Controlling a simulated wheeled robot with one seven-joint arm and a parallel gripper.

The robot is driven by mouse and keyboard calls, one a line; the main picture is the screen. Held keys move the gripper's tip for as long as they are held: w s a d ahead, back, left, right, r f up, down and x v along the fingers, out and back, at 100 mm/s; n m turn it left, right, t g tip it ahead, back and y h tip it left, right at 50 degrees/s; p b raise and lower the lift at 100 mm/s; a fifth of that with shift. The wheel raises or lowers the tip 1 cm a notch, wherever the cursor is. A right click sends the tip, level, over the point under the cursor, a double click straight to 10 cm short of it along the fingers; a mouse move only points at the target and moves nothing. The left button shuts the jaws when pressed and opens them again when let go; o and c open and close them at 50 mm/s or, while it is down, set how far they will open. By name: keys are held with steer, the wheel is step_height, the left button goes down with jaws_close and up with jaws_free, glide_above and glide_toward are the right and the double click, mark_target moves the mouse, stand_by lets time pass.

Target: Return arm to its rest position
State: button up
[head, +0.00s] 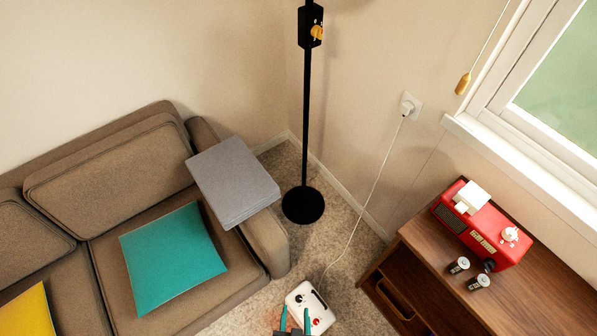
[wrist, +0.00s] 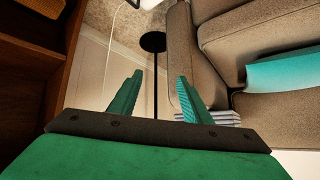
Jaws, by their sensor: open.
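My gripper (head: 295,311) shows at the bottom edge of the head view, its two green fingers apart with nothing between them. In the wrist view my gripper (wrist: 160,76) is also open and empty. In the head view the fingers overlap a white device (head: 301,296) with a red button and a dark knob; whether they touch it I cannot tell. The rest of my arm is out of the head view.
A brown sofa (head: 108,177) stands at left, with a grey folded stack (head: 233,180) on its arm. A black pole stand (head: 303,206) is in the corner. A wooden cabinet (head: 530,290) with a red radio (head: 487,226) is at right. A white cord (head: 366,198) runs to the wall outlet.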

steer(key=s+r+n+t, duration=0.1)
steer(key=s+r+t, duration=0.1)
steer(key=r, duration=1.1)
steer(key=s+d+r+n+t, duration=0.1)
steer(key=r+t, duration=0.3)
steer(key=r, duration=1)
steer(key=shift+v, duration=0.85)
steer(key=shift+f, duration=0.2)
